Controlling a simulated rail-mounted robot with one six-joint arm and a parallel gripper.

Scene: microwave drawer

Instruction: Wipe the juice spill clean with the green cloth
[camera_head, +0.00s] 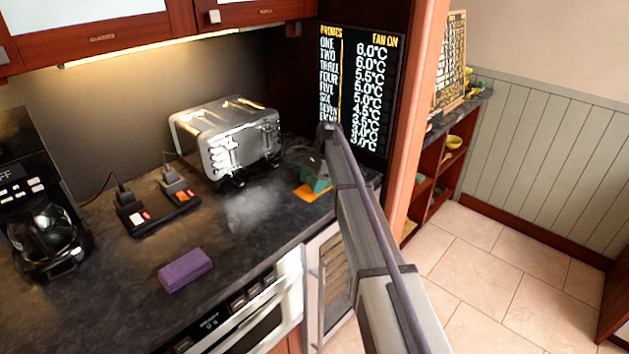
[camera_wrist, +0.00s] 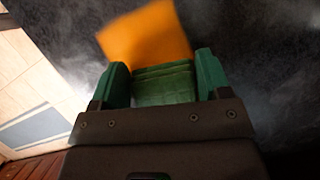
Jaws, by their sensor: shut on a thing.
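The green cloth (camera_wrist: 163,84) is a folded block clamped between the two green fingers of my gripper (camera_wrist: 162,68). In the head view my gripper (camera_head: 317,176) is low over the dark counter, right of the toaster, and the cloth is hard to tell apart from the green fingers. The orange juice spill (camera_wrist: 150,35) is a flat patch just ahead of the cloth in the wrist view. In the head view the spill (camera_head: 308,194) shows at the near left side of the gripper, partly covered by it. Whether the cloth touches the counter is unclear.
A silver toaster (camera_head: 228,137) stands left of my gripper. A purple block (camera_head: 185,270) lies near the counter's front edge. A power strip (camera_head: 158,209) and a coffee maker (camera_head: 40,215) are further left. A black temperature board (camera_head: 362,90) stands behind the gripper.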

